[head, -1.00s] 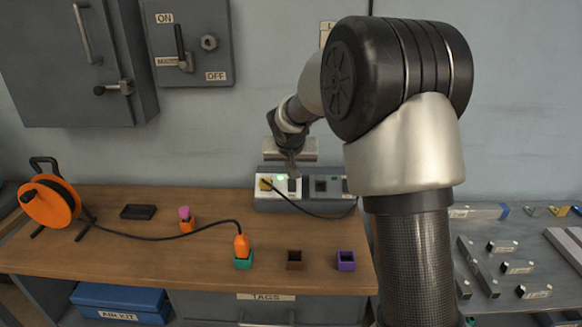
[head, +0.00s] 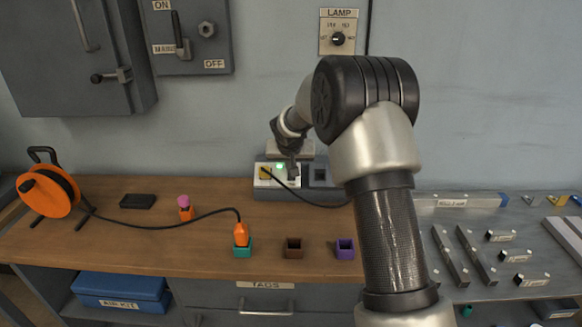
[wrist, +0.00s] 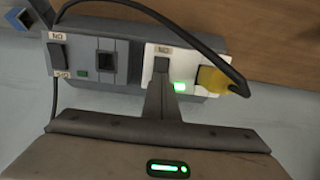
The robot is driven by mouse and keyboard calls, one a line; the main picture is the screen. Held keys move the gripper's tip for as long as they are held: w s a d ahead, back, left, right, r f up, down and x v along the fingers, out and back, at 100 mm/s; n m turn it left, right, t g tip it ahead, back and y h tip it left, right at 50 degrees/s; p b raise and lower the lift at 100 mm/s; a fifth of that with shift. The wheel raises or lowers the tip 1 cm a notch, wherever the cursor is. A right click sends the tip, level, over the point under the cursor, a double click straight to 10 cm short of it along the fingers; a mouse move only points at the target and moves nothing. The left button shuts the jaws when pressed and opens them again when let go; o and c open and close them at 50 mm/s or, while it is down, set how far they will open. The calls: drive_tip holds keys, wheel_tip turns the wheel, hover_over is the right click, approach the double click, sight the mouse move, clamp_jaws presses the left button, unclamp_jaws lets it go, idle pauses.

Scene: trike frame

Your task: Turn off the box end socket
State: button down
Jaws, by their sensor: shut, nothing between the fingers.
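The grey socket box (head: 262,193) stands at the back of the wooden bench against the wall. Its left end in the head view has a white plate (head: 263,180) with a yellow plug (head: 265,173) and a lit green lamp (head: 280,167). In the wrist view the white plate (wrist: 188,55) shows a dark rocker switch (wrist: 161,64), the lit lamp (wrist: 181,87) and the yellow plug (wrist: 222,81). My gripper (head: 291,176) is shut and empty, its tip (wrist: 161,80) at the switch. I cannot tell whether they touch.
A black cable (head: 312,204) runs from the plug. An empty socket (wrist: 106,66) and another switch (wrist: 60,55) sit beside the white plate. Brown (head: 293,248) and purple (head: 345,249) holders and an orange reel (head: 48,196) stand on the bench.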

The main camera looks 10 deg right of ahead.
drive_tip(key=shift+w+d+f, duration=0.1)
drive_tip(key=shift+w, duration=0.25)
drive_tip(key=shift+s+f, duration=0.1)
drive_tip(key=shift+f, duration=0.1)
drive_tip(key=shift+s+f+b, duration=0.1)
drive_tip(key=shift+s+b, duration=0.1)
drive_tip(key=shift+b, duration=0.1)
drive_tip(key=shift+s+f+b, duration=0.2)
drive_tip(key=shift+s+b, duration=0.25)
drive_tip(key=shift+b, duration=0.05)
drive_tip(key=shift+r, duration=0.1)
drive_tip(key=w+r+p+v, duration=0.1)
drive_tip(key=w+p+v, duration=0.1)
drive_tip(key=v, duration=1.1)
drive_tip(key=shift+s+r+p, duration=0.25)
drive_tip(key=shift+r+p, duration=0.05)
drive_tip(key=shift+r, duration=0.2)
